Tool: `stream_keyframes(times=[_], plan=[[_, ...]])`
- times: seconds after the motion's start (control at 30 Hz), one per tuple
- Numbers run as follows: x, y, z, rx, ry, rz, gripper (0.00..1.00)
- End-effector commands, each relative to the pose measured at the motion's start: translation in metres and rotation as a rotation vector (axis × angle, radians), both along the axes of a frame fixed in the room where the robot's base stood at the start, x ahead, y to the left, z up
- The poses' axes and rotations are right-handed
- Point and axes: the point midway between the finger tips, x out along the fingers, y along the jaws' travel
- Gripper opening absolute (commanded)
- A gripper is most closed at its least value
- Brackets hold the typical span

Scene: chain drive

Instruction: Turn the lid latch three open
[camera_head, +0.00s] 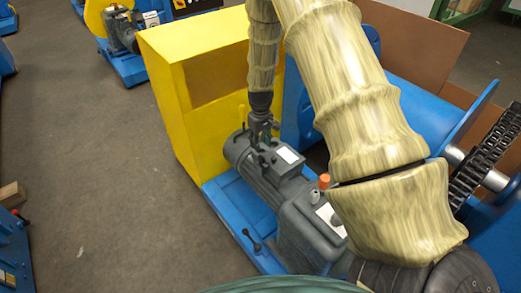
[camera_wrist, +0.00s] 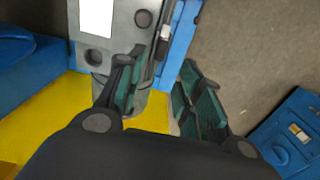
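My gripper (camera_head: 263,148) points down over the grey motor (camera_head: 247,172), beside its terminal box (camera_head: 287,155) with a white label. In the wrist view my gripper (camera_wrist: 158,88) is open, its green-padded fingers apart with nothing held. A small light latch-like part (camera_wrist: 163,36) with a dark end sits on the grey housing's side, beyond the gap between the fingers. I cannot tell whether it is latch three or how far it is turned. A dark lever (camera_head: 249,238) stands by the blue base's near left edge, apart from my gripper.
A yellow guard box (camera_head: 188,115) stands close behind and left of the gripper. An orange cap (camera_head: 323,181) rises from the grey gearbox. A chain (camera_head: 485,155) and blue drum lie right. My arm hides much of the machine's middle. Open floor (camera_head: 110,190) lies left.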

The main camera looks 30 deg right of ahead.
Motion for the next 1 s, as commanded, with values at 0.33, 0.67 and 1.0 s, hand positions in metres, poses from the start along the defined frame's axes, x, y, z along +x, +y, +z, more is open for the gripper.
stream_keyframes(times=[0.33, 0.67, 1.0], plan=[[0.0, 0.0, 0.037, -0.001, 0.0, 0.001, 0.36], [0.0, 0.0, 0.04, 0.0, 0.001, 0.0, 0.36], [-0.002, 0.001, 0.038, -0.001, 0.002, 0.0, 0.36]])
